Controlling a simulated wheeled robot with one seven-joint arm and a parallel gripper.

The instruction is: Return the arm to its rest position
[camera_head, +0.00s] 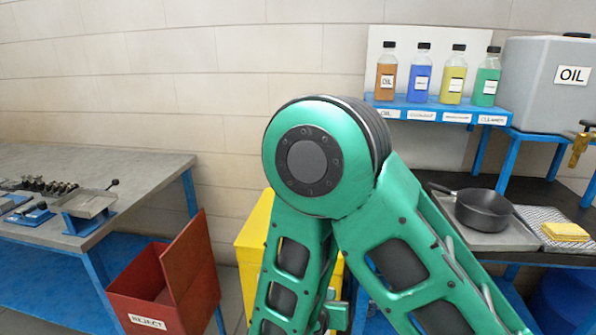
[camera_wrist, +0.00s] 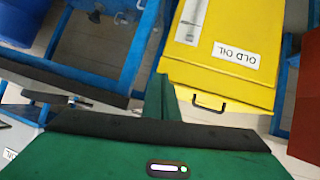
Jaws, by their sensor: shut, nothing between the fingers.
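My arm (camera_head: 310,160) is bent up in front of the head camera, its large green elbow joint high in the middle and two green links running down from it. In the wrist view my gripper (camera_wrist: 160,88) shows as a narrow green pair of fingers, shut and empty, above its wide green body with a black bar. It points toward the yellow old-oil container (camera_wrist: 220,55) and touches nothing that I can make out. In the head view the links hide most of that yellow container (camera_head: 256,232), and I cannot clearly make out the gripper there.
A grey-topped workbench (camera_head: 130,165) with small fixtures stands at left, beside a red reject bin (camera_head: 150,310). At right are a blue bottle shelf (camera_head: 425,106), a grey oil tank (camera_head: 540,75) and a dark pan (camera_head: 484,210) on a tray. Bare wall lies behind the elbow.

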